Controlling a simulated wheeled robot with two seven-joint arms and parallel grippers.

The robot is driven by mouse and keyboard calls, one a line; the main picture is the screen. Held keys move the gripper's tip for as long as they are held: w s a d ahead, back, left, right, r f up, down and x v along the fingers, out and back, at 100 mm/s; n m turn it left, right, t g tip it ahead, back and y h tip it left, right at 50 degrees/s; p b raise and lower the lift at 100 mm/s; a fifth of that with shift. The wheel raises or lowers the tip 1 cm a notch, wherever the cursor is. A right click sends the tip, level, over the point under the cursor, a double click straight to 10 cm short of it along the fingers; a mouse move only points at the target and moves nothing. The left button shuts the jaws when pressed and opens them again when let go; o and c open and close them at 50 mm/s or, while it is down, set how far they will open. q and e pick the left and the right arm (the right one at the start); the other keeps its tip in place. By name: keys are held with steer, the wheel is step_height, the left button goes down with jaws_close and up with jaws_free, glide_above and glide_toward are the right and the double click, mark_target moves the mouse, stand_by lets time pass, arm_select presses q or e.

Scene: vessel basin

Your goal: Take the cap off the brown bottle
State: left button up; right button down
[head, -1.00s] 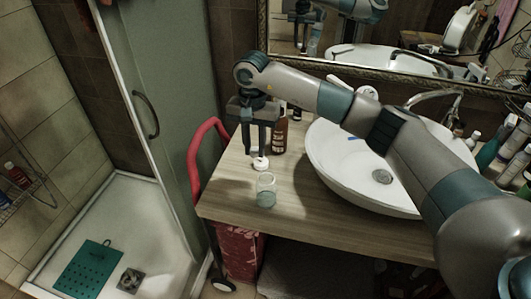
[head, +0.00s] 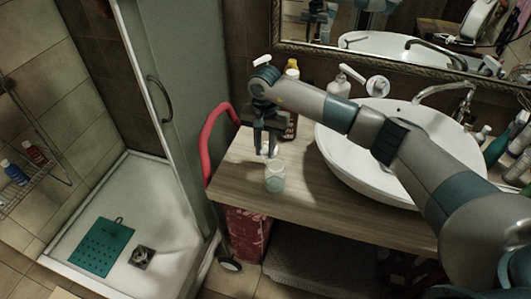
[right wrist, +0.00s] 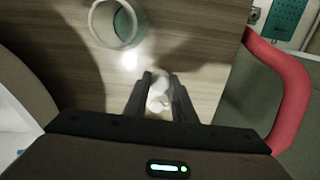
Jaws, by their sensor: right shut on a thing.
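A brown bottle (head: 291,128) stands upright on the wooden counter behind my right gripper. My arm hides part of it, and I cannot tell whether the yellow-and-white top (head: 292,68) above the arm belongs to it. My right gripper (head: 268,154) points down over the counter's left part, shut on a small white thing, possibly a cap, which also shows between the fingertips (right wrist: 158,98) in the right wrist view. A clear glass (head: 275,180) stands just in front of the gripper; it also shows in the right wrist view (right wrist: 96,28). My left gripper is not in view.
A white basin (head: 345,165) with a tap fills the counter's middle. A white pump bottle (head: 338,86) stands behind it. Several bottles crowd the right end. A red curved handle (head: 205,140) rises beside the counter's left edge. Bare counter (head: 315,205) lies in front.

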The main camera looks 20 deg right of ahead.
mark_target(265, 151)
steer(key=shift+f, duration=0.1)
steer(key=shift+f+p, duration=0.8)
steer(key=shift+f, duration=1)
steer(key=shift+f+b, duration=0.25)
steer(key=shift+b, duration=0.05)
steer(key=c, duration=1.5)
jaws_free()
steer(key=shift+r, duration=0.1)
